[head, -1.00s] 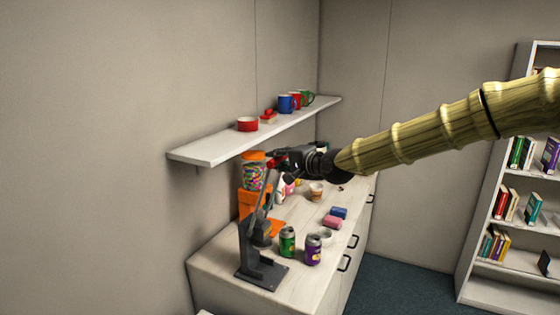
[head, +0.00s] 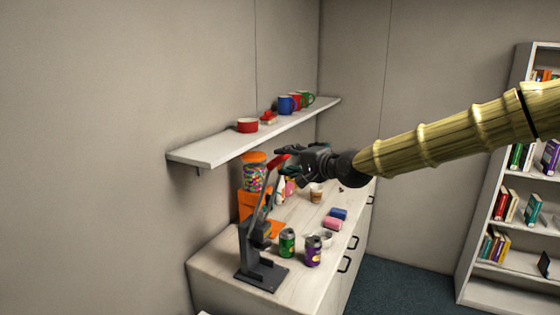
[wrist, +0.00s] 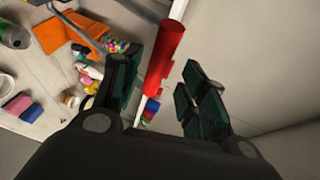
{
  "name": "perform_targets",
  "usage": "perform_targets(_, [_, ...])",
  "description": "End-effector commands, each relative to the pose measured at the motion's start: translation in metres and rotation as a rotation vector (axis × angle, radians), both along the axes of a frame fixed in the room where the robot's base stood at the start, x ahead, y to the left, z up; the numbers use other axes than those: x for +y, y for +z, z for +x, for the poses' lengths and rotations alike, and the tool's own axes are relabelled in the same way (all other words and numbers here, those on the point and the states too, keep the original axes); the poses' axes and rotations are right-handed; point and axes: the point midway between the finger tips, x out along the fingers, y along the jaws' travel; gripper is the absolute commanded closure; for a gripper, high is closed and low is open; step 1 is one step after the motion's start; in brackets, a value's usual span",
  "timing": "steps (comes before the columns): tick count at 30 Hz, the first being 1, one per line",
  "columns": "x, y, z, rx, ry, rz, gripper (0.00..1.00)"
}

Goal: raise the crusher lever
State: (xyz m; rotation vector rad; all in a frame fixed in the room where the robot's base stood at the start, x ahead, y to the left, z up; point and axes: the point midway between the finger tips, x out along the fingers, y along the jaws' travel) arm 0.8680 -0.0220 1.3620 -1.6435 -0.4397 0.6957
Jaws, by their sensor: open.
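The can crusher (head: 262,270) stands on the near end of the counter, a dark grey frame on a flat base plate. Its lever (head: 265,205) points steeply up, leaning a little right, and ends in a red handle (head: 279,161). My gripper (head: 290,160) is open at the handle's right side, near the lever's top. In the wrist view the red handle (wrist: 164,55) shows in line with the gap between the open fingers (wrist: 160,80). I cannot tell whether a finger touches it.
A green can (head: 287,242) and a purple can (head: 313,251) stand beside the crusher. An orange-lidded candy jar (head: 254,176) stands behind the lever. A wall shelf (head: 215,151) with mugs hangs above. Blue and pink blocks (head: 333,223) lie farther along the counter.

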Motion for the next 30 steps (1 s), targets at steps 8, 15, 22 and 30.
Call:
perform_targets(8, [-0.029,0.010,-0.035,0.000,0.001,0.001,0.57])
perform_targets(15, [-0.043,0.014,-0.050,0.000,0.000,0.001,0.57])
perform_targets(22, [-0.046,0.014,-0.054,0.001,0.001,0.001,0.57])
perform_targets(30, [-0.045,0.007,-0.054,0.006,0.001,-0.006,0.57])
